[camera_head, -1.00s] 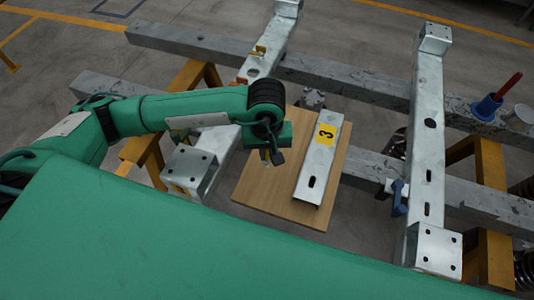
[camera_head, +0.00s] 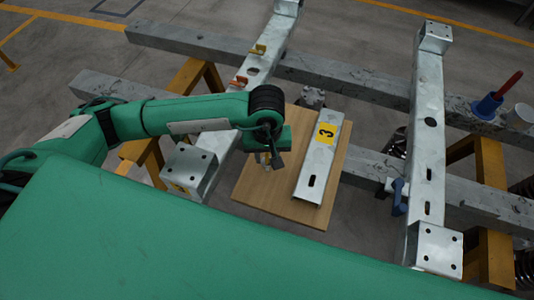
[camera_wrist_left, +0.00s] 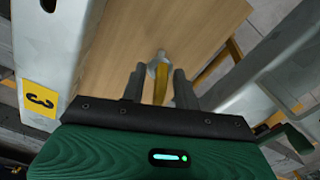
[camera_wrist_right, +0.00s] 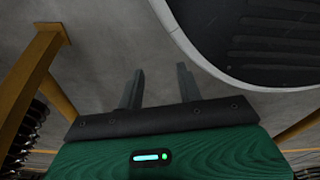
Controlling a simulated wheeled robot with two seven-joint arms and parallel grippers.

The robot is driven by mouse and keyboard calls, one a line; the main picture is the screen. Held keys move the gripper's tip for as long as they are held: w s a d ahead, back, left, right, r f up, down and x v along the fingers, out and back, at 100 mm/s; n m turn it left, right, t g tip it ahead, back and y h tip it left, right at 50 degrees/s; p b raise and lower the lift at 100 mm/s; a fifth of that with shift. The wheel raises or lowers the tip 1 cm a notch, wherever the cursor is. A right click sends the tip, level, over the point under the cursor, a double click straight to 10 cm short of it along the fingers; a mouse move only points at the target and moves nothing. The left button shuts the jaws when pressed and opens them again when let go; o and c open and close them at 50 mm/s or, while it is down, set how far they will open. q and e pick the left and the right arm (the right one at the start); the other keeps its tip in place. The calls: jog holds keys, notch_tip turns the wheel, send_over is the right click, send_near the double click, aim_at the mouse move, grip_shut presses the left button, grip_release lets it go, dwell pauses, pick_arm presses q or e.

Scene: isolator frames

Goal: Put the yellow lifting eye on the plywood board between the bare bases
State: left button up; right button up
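The plywood board (camera_head: 249,190) lies between the metal cross beams, under my left gripper (camera_head: 267,161). In the left wrist view, my left gripper (camera_wrist_left: 158,90) has its fingers apart. A narrow yellow piece, seemingly the yellow lifting eye (camera_wrist_left: 160,86), shows between them with a gap on each side. A small grey rounded metal part (camera_wrist_left: 158,60) adjoins its far end, over the board. In the head view, the gripper mostly hides these. I cannot tell the bare bases clearly. My right gripper (camera_wrist_right: 158,90) is open and empty above the grey floor.
A metal channel marked 3 (camera_head: 319,160) lies along the board's right part. Galvanised beams (camera_head: 427,130) flank the board. A yellow piece (camera_head: 258,50) and an orange piece (camera_head: 239,82) sit on the left beam. A blue clamp (camera_head: 399,197) is at the right beam.

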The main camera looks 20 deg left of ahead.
jog(key=shift+s+f, duration=0.1)
jog(key=shift+s, duration=0.2)
pick_arm(q)
jog(key=shift+r, duration=0.15)
notch_tip(320, 180, up, 11)
jog(key=shift+f, duration=0.15)
jog(key=shift+r, duration=0.6)
pick_arm(e)
jog(key=shift+w+a+r, duration=0.1)
jog(key=shift+w+r, duration=0.2)
jog(key=shift+w, duration=0.2)
jog(key=shift+w+a+r, duration=0.1)
jog(key=shift+w+r, duration=0.15)
jog(key=shift+w, duration=0.25)
jog(key=shift+s+f, duration=0.15)
jog(key=shift+s, duration=0.05)
